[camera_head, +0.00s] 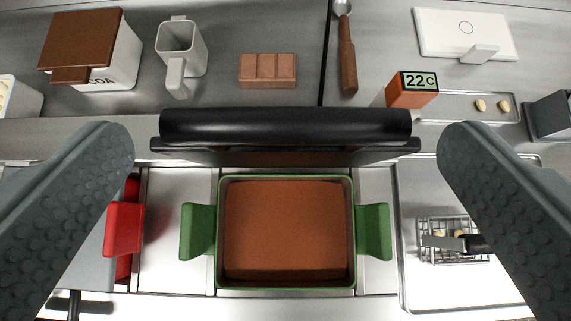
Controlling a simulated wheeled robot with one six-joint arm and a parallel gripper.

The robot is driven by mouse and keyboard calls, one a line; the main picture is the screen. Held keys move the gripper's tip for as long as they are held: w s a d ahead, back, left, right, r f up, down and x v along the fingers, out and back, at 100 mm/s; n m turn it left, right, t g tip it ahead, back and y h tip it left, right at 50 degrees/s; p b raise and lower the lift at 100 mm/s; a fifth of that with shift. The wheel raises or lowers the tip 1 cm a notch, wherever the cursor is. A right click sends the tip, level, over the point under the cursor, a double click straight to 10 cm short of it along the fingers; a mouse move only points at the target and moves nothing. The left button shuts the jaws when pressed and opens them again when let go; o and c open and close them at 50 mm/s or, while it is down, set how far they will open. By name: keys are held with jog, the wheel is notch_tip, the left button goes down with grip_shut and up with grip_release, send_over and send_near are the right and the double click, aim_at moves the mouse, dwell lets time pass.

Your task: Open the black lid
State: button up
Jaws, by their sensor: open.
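The black lid (285,126) stands raised, tilted up behind a green-rimmed rectangular container (217,232). The container is uncovered and shows brown contents (285,228) inside, with a green handle on each side. My gripper (287,150) is open, with one grey textured finger at the left and one at the right.
A red-handled part (124,228) sits left of the container. A wire basket (455,240) lies on a tray at right. Behind are a brown-lidded cocoa box (113,62), a white jug (181,50), a brown block (267,70), a spoon (347,55) and an orange 22C display (411,89).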

jog(key=v, duration=1.2)
jog(key=s+f+t, duration=0.2)
jog(key=s, duration=0.9)
jog(key=s+f+t, duration=0.2)
jog(key=s+f, duration=0.1)
jog(key=s, duration=0.8)
jog(key=s+f+t, duration=0.3)
jog(key=s+f, duration=1.2)
jog(key=s, duration=0.4)
jog(key=shift+s, duration=0.35)
